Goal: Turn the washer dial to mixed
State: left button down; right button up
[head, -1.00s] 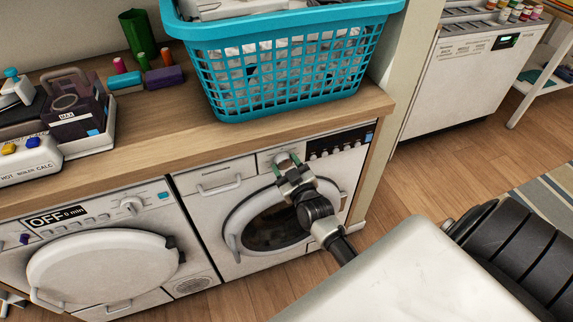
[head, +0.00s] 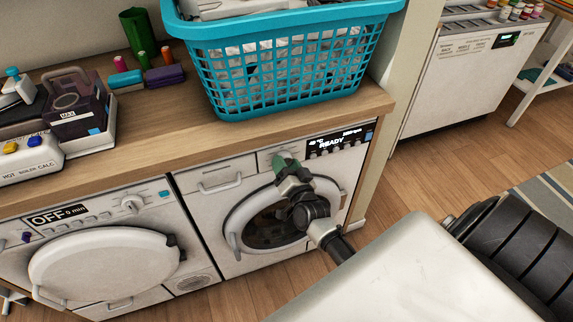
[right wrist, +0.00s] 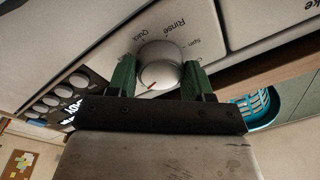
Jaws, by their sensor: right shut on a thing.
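The washer (head: 215,205) is the right-hand white machine under the counter, with a round door and a lit display (head: 340,143) that reads READY. Its dial (right wrist: 160,66) is a round white knob with a red mark, which points down and left in the right wrist view. Labels including Rinse and Quick show around it; I cannot read a Mixed label. My right gripper (head: 284,163) is at the washer's panel. In the right wrist view its green fingers (right wrist: 158,84) are shut on the dial from both sides. In the head view the gripper mostly hides the dial. My left gripper is not in view.
A second machine (head: 100,225) with an OFF display stands left of the washer. A wooden counter (head: 160,125) above holds a blue laundry basket (head: 285,85) and a steam iron station (head: 75,110). Open wooden floor (head: 440,165) lies to the right.

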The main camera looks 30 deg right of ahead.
jog(key=shift+m, duration=1.9)
jog(key=shift+h, duration=0.3)
jog(key=o, duration=0.9)
jog(key=shift+s, duration=0.1)
jog(key=v, duration=1)
jog(key=shift+s+a+b, duration=0.1)
jog(key=shift+s+b, duration=0.2)
jog(key=shift+b, duration=0.1)
jog(key=shift+f, duration=0.15)
